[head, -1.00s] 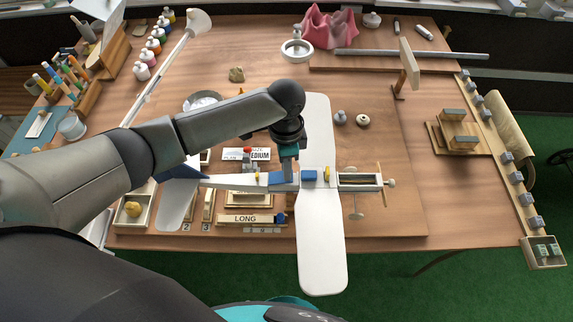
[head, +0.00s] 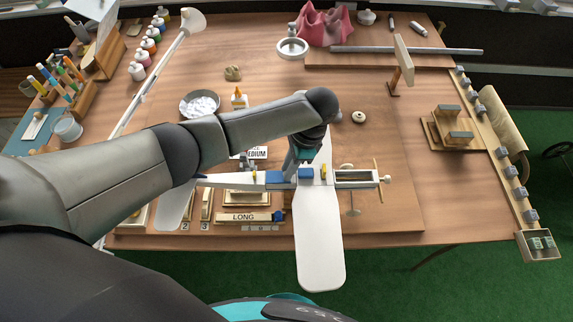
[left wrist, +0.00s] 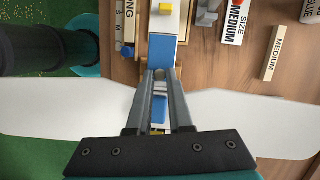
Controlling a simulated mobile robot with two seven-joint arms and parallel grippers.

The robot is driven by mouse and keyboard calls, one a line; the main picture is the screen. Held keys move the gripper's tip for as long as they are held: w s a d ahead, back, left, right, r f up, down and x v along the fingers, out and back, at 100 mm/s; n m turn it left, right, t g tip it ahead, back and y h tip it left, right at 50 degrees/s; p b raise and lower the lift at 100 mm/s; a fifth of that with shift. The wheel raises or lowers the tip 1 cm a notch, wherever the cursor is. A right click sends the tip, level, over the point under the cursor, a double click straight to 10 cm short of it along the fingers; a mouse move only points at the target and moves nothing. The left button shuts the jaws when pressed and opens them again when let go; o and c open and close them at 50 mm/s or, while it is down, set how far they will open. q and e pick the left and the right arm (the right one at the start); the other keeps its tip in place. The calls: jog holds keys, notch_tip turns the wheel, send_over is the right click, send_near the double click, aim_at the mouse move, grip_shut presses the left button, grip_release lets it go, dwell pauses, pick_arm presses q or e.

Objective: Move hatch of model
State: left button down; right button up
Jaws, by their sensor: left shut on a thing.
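The model plane lies on the board, its white wing (head: 318,240) running toward the front edge. Blue panels sit on its narrow fuselage: a left one (head: 274,177) and a right one (head: 305,174). My left gripper (head: 292,172) reaches down between them, its fingers tilted. In the left wrist view, the fingers (left wrist: 160,77) are shut on a small grey part at the end of the blue hatch panel (left wrist: 162,52). Another blue panel (left wrist: 158,110) shows between the fingers. Whether the hatch is lifted cannot be told. My right gripper is not in view.
A LONG-labelled block (head: 244,217) lies left of the near wing. A glue bottle (head: 238,98) and a bowl of white pieces (head: 199,104) stand behind my arm. A wooden stand (head: 452,128) is at the right. The board right of the plane's nose is clear.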

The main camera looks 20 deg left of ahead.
pick_arm(q)
jog(key=c, duration=0.8)
grip_release()
jog(key=shift+c, duration=0.2)
jog(key=p+v, duration=0.2)
jog(key=v, duration=1.3)
jog(key=shift+d, duration=0.15)
jog(key=shift+s, duration=0.15)
